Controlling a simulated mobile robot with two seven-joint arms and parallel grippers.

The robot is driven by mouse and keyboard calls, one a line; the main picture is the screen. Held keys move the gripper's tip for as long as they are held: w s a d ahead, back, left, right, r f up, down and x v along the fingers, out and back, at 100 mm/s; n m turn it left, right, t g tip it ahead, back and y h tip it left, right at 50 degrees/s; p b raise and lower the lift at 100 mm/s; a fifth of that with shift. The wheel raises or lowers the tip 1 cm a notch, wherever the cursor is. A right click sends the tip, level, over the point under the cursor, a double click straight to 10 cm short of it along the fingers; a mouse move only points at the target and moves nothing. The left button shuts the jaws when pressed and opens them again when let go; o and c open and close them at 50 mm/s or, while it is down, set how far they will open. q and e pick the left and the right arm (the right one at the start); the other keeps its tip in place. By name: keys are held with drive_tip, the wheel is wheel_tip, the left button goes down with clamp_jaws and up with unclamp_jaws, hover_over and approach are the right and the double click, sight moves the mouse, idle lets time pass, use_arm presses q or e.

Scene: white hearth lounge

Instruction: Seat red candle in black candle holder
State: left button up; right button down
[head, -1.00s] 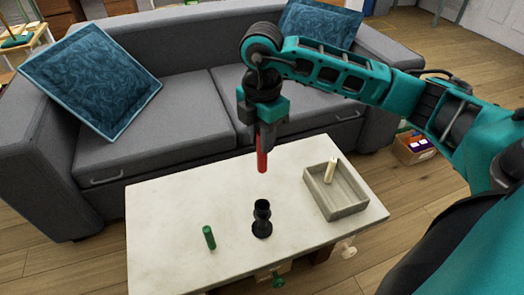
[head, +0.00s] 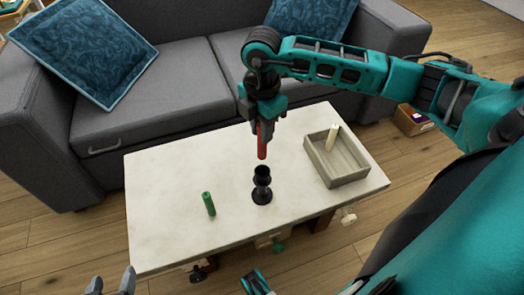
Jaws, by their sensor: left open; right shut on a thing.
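The red candle (head: 262,148) hangs upright, its upper part hidden in my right gripper (head: 262,126), which is shut on it. The black candle holder (head: 262,187) stands on the white table (head: 165,228). The candle's lower end shows just above the holder's cup, with a small gap between them in the picture. I cannot tell the exact depth alignment. My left gripper (head: 112,284) shows only its open grey fingertips at the bottom left edge, empty, in front of the table.
A green candle (head: 208,204) is on the table left of the holder. A grey tray (head: 350,172) with a cream candle (head: 332,138) in it sits at the right. A grey sofa (head: 165,100) stands behind the table. The table's left part is clear.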

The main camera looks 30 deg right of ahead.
sight(262, 155)
wheel_tip(262, 155, down, 5)
drive_tip(key=shift+f+b, duration=0.1)
drive_tip(key=shift+b, duration=0.4)
wheel_tip(262, 155, down, 4)
drive_tip(key=shift+b, duration=0.3)
drive_tip(key=shift+f, duration=0.2)
drive_tip(key=c, duration=1)
unclamp_jaws()
drive_tip(key=shift+o, duration=0.2)
